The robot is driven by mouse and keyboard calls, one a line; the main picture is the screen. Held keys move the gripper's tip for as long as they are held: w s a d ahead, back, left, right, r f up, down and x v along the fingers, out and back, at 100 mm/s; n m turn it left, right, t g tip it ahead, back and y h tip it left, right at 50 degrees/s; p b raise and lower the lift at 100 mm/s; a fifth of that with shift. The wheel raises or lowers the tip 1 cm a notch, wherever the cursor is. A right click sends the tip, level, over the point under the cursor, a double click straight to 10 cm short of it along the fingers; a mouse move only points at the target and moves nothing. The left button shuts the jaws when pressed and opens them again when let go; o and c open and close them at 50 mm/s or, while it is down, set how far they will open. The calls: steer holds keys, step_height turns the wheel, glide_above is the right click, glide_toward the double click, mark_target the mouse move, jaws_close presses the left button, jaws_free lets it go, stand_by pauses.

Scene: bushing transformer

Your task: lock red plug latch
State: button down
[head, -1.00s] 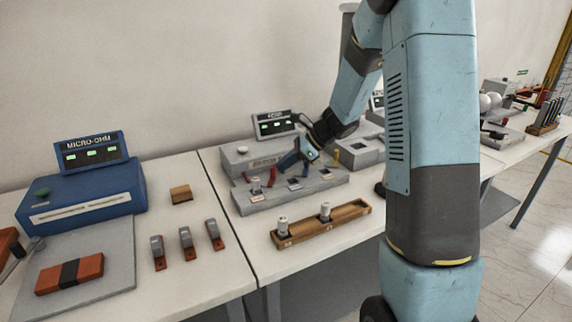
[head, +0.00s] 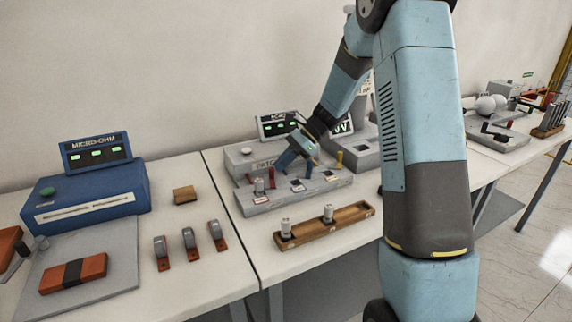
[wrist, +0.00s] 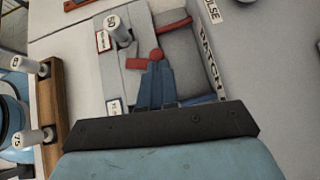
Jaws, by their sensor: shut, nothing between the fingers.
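The red latch (wrist: 140,63) is a short red bar with a round red knob beside a white plug (wrist: 117,29) marked 50. In the head view the plug (head: 259,186) stands upright in the left slot of a grey socket block (head: 317,186), with red latch parts (head: 271,176) beside it. My gripper (wrist: 156,67) is shut and empty, its blue fingertips just at the red bar and below the knob. Whether they touch is unclear. In the head view my gripper (head: 284,167) is over the back of the block and hides part of the latch area.
A wooden rack (head: 330,226) with two white plugs stands in front of the block. A display (head: 279,126) stands behind. A blue micro-ohm meter (head: 85,188) and several small clamps are on the left table.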

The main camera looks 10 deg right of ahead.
steer(key=shift+w+a+n+g, duration=0.2)
steer(key=shift+a+n+g, duration=0.1)
steer(key=shift+n+g, duration=0.25)
steer(key=shift+w+a+n+g, duration=0.15)
steer(key=shift+a+n+g, duration=0.15)
steer(key=shift+n+g, duration=0.25)
steer(key=shift+s+d, duration=0.1)
steer(key=shift+s+d, duration=0.35)
steer(key=shift+s, duration=0.25)
steer(key=d, duration=0.1)
steer(key=w+d, duration=0.2)
steer(key=d, duration=0.1)
steer(key=shift+w+d+r, duration=0.1)
steer(key=v, duration=0.9)
steer(key=shift+r, duration=0.3)
